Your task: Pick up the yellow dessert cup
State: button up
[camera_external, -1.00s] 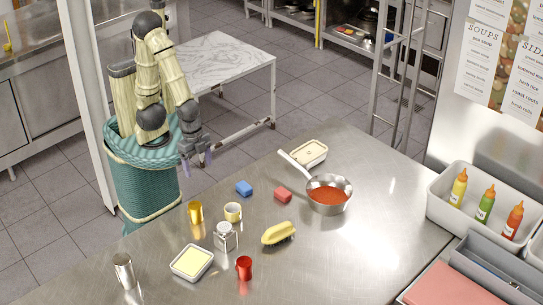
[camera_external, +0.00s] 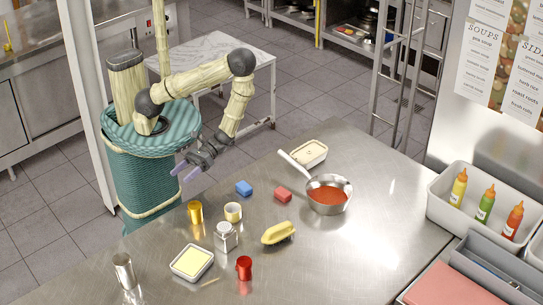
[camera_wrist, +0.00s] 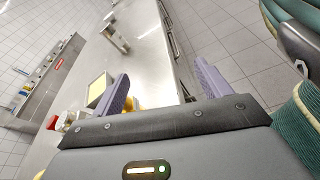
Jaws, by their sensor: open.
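The yellow dessert cup (camera_external: 195,212) is a small shiny golden cup upright on the steel counter, near its left edge, in the external view. My gripper (camera_external: 184,173) is open and empty, with purple fingers. It is above and slightly left of the cup, apart from it, near the counter's edge. In the wrist view my gripper (camera_wrist: 162,75) has its two fingers spread wide. A yellow patch (camera_wrist: 133,103) shows beside the left finger there, partly hidden; I cannot tell for sure that it is the cup.
The counter's front right is clear.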

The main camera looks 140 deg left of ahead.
jog(key=w+a+n+t, duration=0.1)
jog(key=n+t, duration=0.2)
jog(key=w+a+f+n+t+p, duration=0.1)
jog(key=w+n+t, duration=0.1)
jog(key=t, duration=0.2)
jog(key=w+a+n+t+p, duration=0.1)
jog(key=n+t, duration=0.2)
jog(key=shift+w+a+f+n+y, duration=0.15)
jog(key=shift+a+f+n+y, duration=0.1)
jog(key=shift+a+n+y, duration=0.1)
jog(key=a+f+n+t+y, duration=0.1)
jog(key=a+n+t+y, duration=0.1)
jog(key=y, duration=0.1)
jog(key=a+f+n+t+y+p, duration=0.1)
jog(key=a+f+n+t+y, duration=0.1)
jog(key=n+y, duration=0.1)
jog(key=w+a+f+n+t+y, duration=0.1)
jog(key=a+f+n+t+y, duration=0.1)
jog(key=n+y, duration=0.1)
jog(key=shift+a+n+t, duration=0.1)
jog(key=shift+n+t, duration=0.15)
jog(key=shift+t, duration=0.05)
jog(key=b, duration=0.2)
send_near(236, 214)
jog(key=x, duration=0.3)
jog(key=shift+w, duration=0.3)
